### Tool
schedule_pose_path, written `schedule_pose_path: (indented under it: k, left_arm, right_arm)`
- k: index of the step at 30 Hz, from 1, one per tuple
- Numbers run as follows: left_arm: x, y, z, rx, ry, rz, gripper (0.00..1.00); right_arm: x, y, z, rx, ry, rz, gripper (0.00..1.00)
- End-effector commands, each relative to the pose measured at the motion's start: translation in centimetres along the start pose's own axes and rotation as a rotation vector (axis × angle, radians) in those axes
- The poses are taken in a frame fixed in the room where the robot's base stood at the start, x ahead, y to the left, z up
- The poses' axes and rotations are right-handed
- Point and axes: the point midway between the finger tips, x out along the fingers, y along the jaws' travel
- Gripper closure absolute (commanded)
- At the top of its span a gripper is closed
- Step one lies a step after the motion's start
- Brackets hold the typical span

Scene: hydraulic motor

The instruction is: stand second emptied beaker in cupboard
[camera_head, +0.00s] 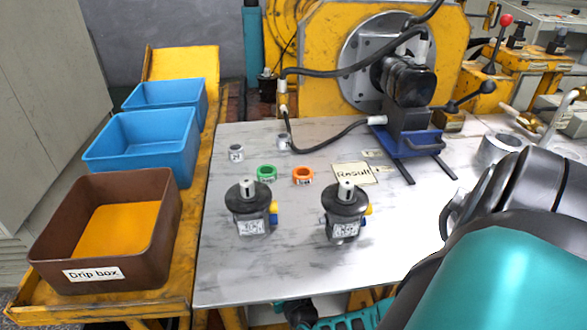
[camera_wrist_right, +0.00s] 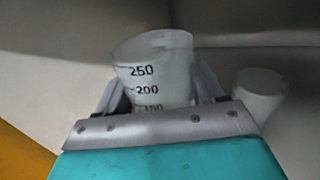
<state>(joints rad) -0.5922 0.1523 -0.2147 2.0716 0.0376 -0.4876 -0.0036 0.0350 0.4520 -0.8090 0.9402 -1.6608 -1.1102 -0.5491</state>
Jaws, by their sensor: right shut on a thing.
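In the right wrist view, my right gripper (camera_wrist_right: 160,92) is shut on a translucent beaker (camera_wrist_right: 154,62) marked 250, 200 and 150. The beaker is roughly upright with a slight tilt in the picture, and its lower part is hidden behind the gripper body. A second pale beaker (camera_wrist_right: 261,95) stands to its right, partly covered by the gripper's edge. Pale walls and a ledge around them look like the cupboard's inside (camera_wrist_right: 250,52). I cannot tell whether the held beaker touches the surface below. The head view shows my right arm at the right, but not its gripper. My left gripper does not show.
In the head view, two motors (camera_head: 252,207) (camera_head: 344,212) stand on the grey table (camera_head: 230,285) near several small rings and a "Result" card (camera_head: 353,173). A brown drip box (camera_head: 150,273) and blue bins (camera_head: 150,140) are at left. An orange-yellow edge (camera_wrist_right: 20,155) shows in the wrist view.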

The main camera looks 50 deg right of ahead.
Motion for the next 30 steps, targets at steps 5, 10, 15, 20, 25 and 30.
schedule_pose_path:
  k: [5,10,15,20,25,30]
  left_arm:
    - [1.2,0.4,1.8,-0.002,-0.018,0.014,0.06]
    - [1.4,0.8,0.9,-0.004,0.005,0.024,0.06]
    - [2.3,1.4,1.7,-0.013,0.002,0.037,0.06]
    - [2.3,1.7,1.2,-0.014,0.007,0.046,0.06]
    - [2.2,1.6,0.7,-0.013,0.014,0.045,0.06]
    - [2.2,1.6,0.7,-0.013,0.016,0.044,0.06]
  right_arm:
    - [0.1,0.0,-3.8,0.000,0.000,-0.001,0.65]
    - [0.1,0.0,-5.0,-0.001,-0.001,0.000,0.65]
    - [0.1,0.0,-7.5,-0.001,-0.001,-0.001,0.65]
    - [0.1,0.0,-8.1,0.000,-0.002,0.000,0.65]
    - [0.1,0.0,-8.0,0.000,-0.001,0.000,0.65]
    - [0.1,0.0,-8.4,-0.001,0.001,-0.001,0.30]
